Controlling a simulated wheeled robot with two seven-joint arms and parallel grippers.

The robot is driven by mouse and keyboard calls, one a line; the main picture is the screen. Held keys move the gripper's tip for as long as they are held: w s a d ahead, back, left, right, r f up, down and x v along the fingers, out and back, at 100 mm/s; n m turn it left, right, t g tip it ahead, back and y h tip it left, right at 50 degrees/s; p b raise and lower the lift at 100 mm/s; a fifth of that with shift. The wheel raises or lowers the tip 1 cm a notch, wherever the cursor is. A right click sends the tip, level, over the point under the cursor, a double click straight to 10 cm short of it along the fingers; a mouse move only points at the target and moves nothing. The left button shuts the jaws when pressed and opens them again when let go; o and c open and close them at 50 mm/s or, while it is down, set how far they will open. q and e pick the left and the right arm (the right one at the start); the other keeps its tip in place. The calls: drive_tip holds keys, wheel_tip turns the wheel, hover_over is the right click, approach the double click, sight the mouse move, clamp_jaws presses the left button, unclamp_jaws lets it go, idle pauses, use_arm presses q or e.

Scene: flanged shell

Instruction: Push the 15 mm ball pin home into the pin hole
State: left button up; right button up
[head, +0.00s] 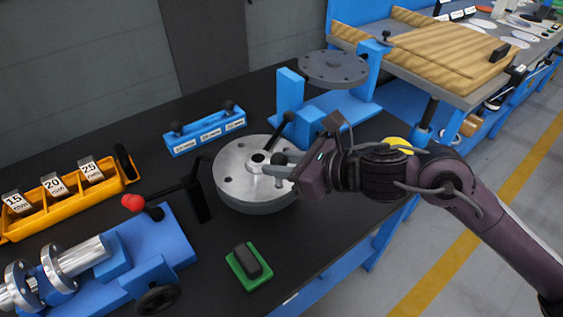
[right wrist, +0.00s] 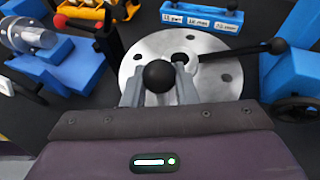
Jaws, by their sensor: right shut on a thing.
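The round silver flanged shell (head: 236,177) lies on the dark bench, with several holes in its flange and a dark opening near its middle. My right gripper (head: 272,170) is over its right part, shut on a ball pin whose black ball (head: 281,159) shows at the fingers. In the right wrist view the ball (right wrist: 158,76) sits between the two grey fingers, over the flange (right wrist: 217,80). The pin's shank and the pin hole under it are hidden, so I cannot tell how deep it is. My left gripper is not in view.
A black ball-ended handle (head: 284,127) slants up from the shell's middle, close to my right gripper. A blue labelled rack (head: 205,133) holds two black ball pins behind. A blue fixture (head: 130,250), a yellow bin (head: 65,205) and a green-based block (head: 249,270) stand around.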

drive_tip(key=shift+b, duration=0.5)
idle(0.7)
idle(0.4)
drive_tip(key=shift+f+b, duration=0.85)
drive_tip(key=shift+b, duration=0.35)
drive_tip(key=shift+s+d+f, duration=0.1)
drive_tip(key=shift+s+f, duration=0.05)
